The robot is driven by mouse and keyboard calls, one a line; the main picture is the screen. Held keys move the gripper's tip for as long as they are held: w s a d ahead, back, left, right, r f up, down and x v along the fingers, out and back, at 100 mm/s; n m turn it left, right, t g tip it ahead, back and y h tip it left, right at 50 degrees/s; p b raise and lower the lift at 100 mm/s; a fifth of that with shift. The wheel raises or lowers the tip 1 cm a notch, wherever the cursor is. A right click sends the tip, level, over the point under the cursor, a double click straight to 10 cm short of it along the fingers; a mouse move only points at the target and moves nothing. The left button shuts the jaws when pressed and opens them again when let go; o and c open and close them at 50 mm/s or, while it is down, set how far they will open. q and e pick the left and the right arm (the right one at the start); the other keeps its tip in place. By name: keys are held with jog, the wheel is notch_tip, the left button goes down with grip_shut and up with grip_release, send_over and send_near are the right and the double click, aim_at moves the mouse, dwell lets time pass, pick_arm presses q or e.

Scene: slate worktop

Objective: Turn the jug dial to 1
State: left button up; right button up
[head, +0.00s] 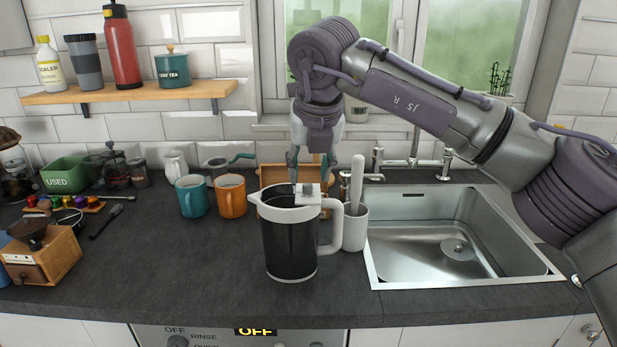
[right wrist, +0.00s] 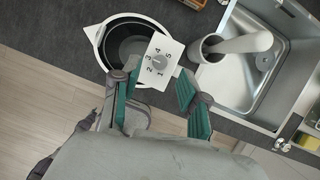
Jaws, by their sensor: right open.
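A black jug (head: 290,245) with a white rim and white handle stands on the dark worktop, left of the sink. A pale dial plate (head: 308,193) sits on top of the jug near the handle. In the right wrist view the dial knob (right wrist: 158,62) sits in the middle of the plate, with the numbers 1 to 5 around it; its pointer is too small to read. My right gripper (head: 310,168) is open above the jug. In the right wrist view its two green-padded fingers (right wrist: 158,82) are apart on either side of the dial plate. My left gripper is not in view.
A white utensil pot (head: 354,228) stands close to the jug's handle, beside the steel sink (head: 445,240). An orange mug (head: 231,197) and a teal mug (head: 192,198) are behind left. A wooden grinder (head: 45,255) is far left.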

aim_at(308, 185)
jog(key=shift+x, duration=1.55)
jog(key=shift+c, duration=0.2)
grip_shut()
